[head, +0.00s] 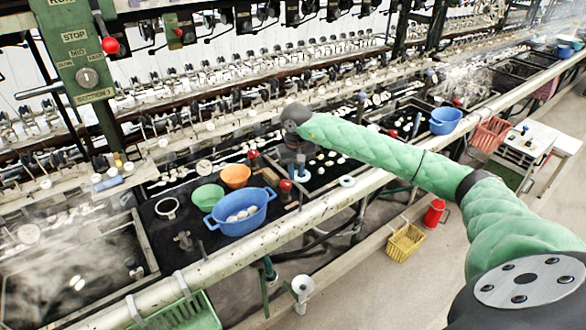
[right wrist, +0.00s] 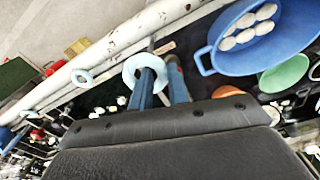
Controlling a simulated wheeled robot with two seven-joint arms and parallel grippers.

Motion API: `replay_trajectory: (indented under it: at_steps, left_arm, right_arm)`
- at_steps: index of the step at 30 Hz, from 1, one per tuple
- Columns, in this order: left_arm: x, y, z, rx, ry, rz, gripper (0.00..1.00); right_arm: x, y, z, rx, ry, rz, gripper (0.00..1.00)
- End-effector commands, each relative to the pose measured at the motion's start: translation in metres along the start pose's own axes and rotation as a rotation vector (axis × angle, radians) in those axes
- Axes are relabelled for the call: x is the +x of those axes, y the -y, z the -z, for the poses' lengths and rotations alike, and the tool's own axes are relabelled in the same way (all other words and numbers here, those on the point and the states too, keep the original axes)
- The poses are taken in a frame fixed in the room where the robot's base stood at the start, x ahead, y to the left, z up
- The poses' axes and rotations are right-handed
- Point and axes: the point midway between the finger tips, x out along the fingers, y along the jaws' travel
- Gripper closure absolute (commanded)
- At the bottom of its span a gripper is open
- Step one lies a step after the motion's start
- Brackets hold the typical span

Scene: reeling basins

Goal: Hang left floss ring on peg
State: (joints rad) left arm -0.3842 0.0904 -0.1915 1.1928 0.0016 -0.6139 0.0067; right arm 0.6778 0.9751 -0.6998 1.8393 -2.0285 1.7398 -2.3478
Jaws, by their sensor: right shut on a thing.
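A pale blue-white floss ring (right wrist: 132,85) is in my right gripper in the right wrist view. The gripper's blue-grey fingers (right wrist: 160,88) are shut on it, and they hide part of it. In the head view the right gripper (head: 301,174) points down above the dark basin area, just behind the long pale rail, and the held ring is too small to make out well. A second floss ring (head: 347,181) lies farther right by the rail; it also shows in the right wrist view (right wrist: 82,77). I cannot pick out the peg with certainty. My left gripper is out of view.
A blue basin (head: 240,222) with white cocoons stands left of the gripper, beside a green bowl (head: 207,197) and an orange bowl (head: 236,176). A red knob (head: 285,185) is close to the gripper. The pale rail (head: 240,256) runs along the front. Reeling machinery stands behind.

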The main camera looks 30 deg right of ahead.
Motion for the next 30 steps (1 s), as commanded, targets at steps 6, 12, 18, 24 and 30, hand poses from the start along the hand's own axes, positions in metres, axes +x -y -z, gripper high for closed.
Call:
replay_trajectory:
  at_steps: [6,12,18,24,30]
  left_arm:
    - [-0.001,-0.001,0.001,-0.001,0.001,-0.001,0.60]
    - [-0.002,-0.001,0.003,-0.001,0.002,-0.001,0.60]
    - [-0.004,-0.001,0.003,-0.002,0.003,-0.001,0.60]
    - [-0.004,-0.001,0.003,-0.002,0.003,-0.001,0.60]
    - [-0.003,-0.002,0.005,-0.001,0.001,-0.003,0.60]
  right_arm:
    - [0.015,0.001,-0.001,0.000,0.001,0.000,0.94]
    - [0.032,0.001,-0.001,-0.001,0.001,0.001,0.94]
    - [0.043,0.001,-0.002,0.000,0.001,0.000,0.94]
    - [0.043,0.001,-0.002,0.000,0.000,0.000,0.94]
    - [0.044,0.001,-0.002,0.000,0.000,0.000,0.94]
